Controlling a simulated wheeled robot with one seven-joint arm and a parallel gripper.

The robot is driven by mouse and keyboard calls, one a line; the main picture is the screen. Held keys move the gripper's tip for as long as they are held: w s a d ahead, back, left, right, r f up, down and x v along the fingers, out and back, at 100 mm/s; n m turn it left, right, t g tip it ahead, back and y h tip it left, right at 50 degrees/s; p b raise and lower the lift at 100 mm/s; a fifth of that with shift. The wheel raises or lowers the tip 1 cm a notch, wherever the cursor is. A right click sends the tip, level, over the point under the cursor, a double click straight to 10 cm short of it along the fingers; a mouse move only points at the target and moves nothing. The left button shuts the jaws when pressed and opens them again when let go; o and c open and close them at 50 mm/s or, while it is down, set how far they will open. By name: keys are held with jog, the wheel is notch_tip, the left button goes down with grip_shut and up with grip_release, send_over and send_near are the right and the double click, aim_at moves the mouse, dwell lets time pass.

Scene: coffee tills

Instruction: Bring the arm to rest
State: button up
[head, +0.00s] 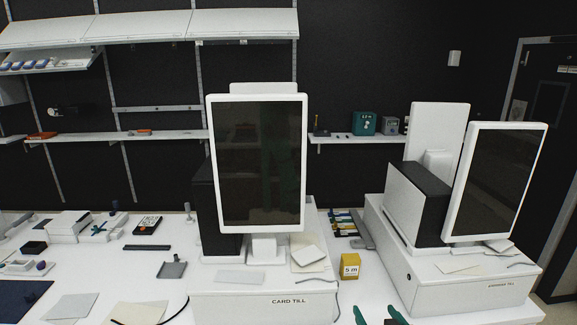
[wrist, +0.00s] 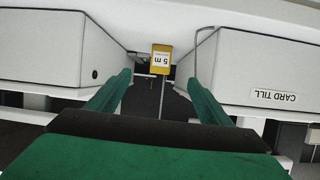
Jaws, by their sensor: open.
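My gripper (wrist: 158,98) has green fingers, spread apart with nothing between them in the wrist view. In the head view only its green fingertips (head: 378,314) show at the bottom edge, in front of the counter. A small yellow box marked "5 m" (head: 349,266) stands on the counter between the two tills. It also shows in the wrist view (wrist: 162,57), beyond the fingertips and apart from them. The rest of my arm is out of the head view.
The card till (head: 265,303) with its tall screen (head: 258,165) stands left of the yellow box. A second till (head: 440,290) with a screen (head: 495,180) stands to the right. Small items lie on the counter at left. Shelves (head: 240,25) line the dark wall.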

jog(key=s+a+f+m+h, duration=0.1)
jog(key=s+a+f, duration=0.7)
jog(key=s+a, duration=0.2)
jog(key=s+a+f+m, duration=0.2)
jog(key=s+a+f, duration=0.5)
jog(key=s+a, duration=0.35)
jog(key=s+a+r+n, duration=0.1)
jog(key=s+r, duration=0.2)
jog(key=s, duration=0.6)
jog(key=s+a+r+n+t, duration=0.1)
jog(key=s+a+r, duration=0.1)
jog(key=s, duration=0.7)
jog(key=s+a+r+n, duration=0.1)
jog(key=s+r, duration=0.3)
jog(key=s, duration=0.6)
jog(key=shift+a+t+y, duration=0.25)
jog(key=shift+t+y, duration=0.05)
jog(key=shift+t, duration=0.1)
